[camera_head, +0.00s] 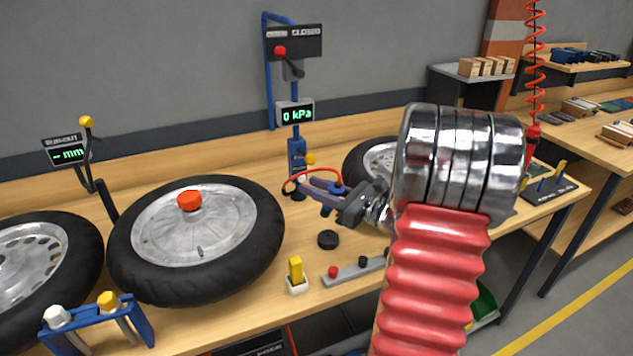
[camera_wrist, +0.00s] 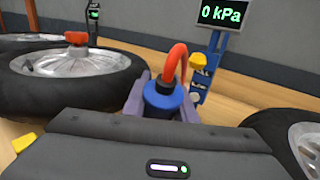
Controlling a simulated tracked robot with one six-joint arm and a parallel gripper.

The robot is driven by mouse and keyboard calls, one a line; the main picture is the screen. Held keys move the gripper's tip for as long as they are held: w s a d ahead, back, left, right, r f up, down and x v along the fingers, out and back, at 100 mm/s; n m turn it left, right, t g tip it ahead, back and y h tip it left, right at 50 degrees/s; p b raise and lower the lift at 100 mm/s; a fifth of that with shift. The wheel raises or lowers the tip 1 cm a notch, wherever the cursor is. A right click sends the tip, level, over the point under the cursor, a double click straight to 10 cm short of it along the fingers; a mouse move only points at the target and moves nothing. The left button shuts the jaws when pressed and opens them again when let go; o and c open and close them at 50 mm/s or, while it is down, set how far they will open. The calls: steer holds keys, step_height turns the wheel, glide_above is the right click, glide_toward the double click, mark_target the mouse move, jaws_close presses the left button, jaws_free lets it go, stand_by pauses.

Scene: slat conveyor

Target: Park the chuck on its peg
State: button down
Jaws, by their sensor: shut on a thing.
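My gripper (camera_head: 318,194) is shut on the chuck, a blue cylinder (camera_wrist: 160,97) with a dark top and a red hose arching out of it. In the wrist view the chuck stands between my two purple-grey fingers. In the head view the fingers mostly hide the chuck, and its red hose (camera_head: 312,173) loops above them. Behind it is a blue post with a yellow peg-like piece (camera_head: 310,159), also seen in the wrist view (camera_wrist: 198,62). The chuck appears in front of this post and apart from the yellow piece. I cannot tell for sure that this is the chuck's peg.
A gauge (camera_head: 295,113) on the post reads 0 kPa. A tyred wheel with a red cap (camera_head: 190,200) lies left of my gripper; another wheel (camera_head: 372,160) lies behind my arm. A black ring (camera_head: 328,239) and a yellow post (camera_head: 295,270) stand nearer on the bench.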

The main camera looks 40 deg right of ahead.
steer(key=shift+f, duration=2.1)
steer(key=g, duration=0.2)
steer(key=g+h, duration=0.1)
steer(key=shift+w+a+g, duration=0.15)
steer(key=shift+w+g, duration=0.25)
steer(key=shift+f, duration=1.4)
stand_by(3.8)
